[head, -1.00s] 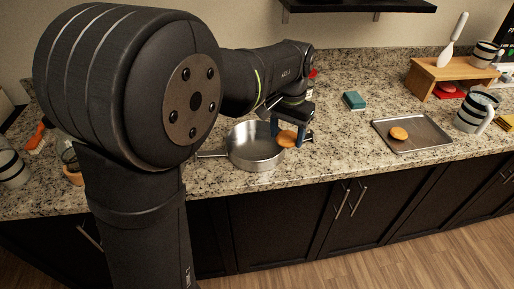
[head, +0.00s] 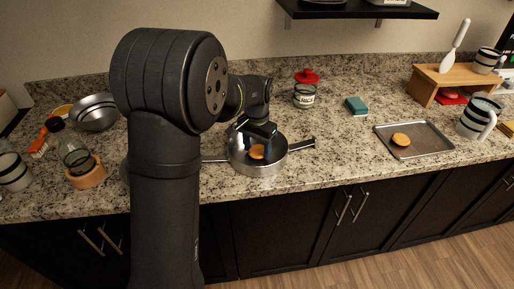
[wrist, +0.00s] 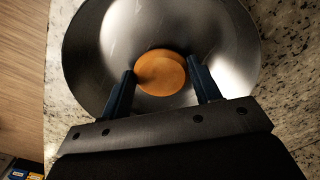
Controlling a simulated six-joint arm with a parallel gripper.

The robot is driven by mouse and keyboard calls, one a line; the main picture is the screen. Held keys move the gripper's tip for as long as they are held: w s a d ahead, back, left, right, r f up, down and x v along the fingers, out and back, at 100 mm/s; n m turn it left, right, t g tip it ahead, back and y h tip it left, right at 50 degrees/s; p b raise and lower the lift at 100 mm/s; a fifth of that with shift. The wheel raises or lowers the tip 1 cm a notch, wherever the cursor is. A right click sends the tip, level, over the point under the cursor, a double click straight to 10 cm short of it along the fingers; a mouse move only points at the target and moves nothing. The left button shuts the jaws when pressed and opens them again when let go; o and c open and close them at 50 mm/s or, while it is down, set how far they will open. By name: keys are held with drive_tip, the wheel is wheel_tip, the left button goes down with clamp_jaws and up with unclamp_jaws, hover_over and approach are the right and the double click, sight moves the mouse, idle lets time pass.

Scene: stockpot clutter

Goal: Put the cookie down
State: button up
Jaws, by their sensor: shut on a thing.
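A round orange-brown cookie (head: 257,152) is between the fingers of my gripper (head: 257,147), over the inside of a steel pot (head: 272,168). In the wrist view the cookie (wrist: 161,72) sits between the two blue fingertips of my gripper (wrist: 161,80), which is shut on it. The pot's shiny interior (wrist: 110,40) surrounds it there. I cannot tell whether the cookie touches the pot's bottom. A second cookie (head: 401,139) lies on a metal tray (head: 430,148) to the right.
A red-lidded jar (head: 305,95) stands behind the pot. The pot's handles stick out left and right. A teal sponge (head: 356,105) lies behind right. A striped mug (head: 480,118) stands beyond the tray. A steel bowl (head: 96,112) and a glass jar (head: 75,155) stand at left.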

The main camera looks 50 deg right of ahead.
sight(257, 151)
drive_tip(key=shift+f, duration=0.25)
drive_tip(key=o, duration=1)
wheel_tip(257, 151, up, 12)
drive_tip(key=shift+r, duration=0.1)
drive_tip(key=shift+f, duration=4.4)
